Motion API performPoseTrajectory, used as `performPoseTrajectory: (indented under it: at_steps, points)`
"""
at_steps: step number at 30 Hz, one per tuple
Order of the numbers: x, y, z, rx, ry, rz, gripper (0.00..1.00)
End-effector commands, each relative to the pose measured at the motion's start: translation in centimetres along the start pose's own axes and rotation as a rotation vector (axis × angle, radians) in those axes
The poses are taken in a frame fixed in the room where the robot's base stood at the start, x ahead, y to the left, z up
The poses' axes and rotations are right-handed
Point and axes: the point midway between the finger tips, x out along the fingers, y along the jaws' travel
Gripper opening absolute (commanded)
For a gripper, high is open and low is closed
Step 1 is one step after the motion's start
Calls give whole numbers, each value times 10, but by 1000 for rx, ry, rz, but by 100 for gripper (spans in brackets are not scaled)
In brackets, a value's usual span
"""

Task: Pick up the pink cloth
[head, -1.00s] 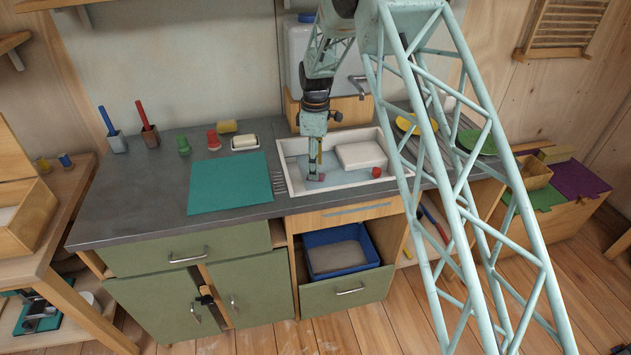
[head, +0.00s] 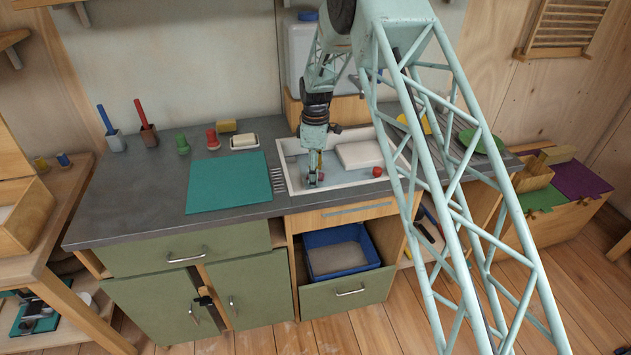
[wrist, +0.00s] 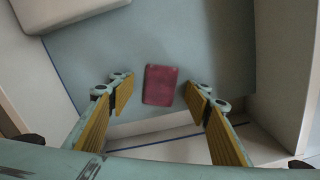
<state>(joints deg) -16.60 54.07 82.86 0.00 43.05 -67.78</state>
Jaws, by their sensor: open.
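The pink cloth (wrist: 160,85) shows in the wrist view as a small dark pink rectangle lying on the grey-blue floor of the sink basin. It lies between and just beyond the fingertips of my gripper (wrist: 158,92), which is open with yellow pads on both sides and nothing between them. In the head view my gripper (head: 313,178) points down into the left part of the white-rimmed sink (head: 345,190).
A white block (head: 360,154) lies in the sink to the right of my gripper, with a small red thing (head: 377,171) near it. The sink walls stand close around. A teal mat (head: 228,183) lies left of the sink. A drawer with a blue bin (head: 374,278) is open below.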

Motion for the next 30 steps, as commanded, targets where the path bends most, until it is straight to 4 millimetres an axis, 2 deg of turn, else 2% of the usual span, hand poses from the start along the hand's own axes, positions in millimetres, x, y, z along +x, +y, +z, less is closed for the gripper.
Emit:
performPoseTrajectory:
  at_steps: [14, 22, 30]
  points:
    - [0, 0, 0, 0, 0, 0, 44]
    - [0, 0, 0, 0, 0, 0, 21]
    - [-1, 0, 0, 0, 0, 0, 17]
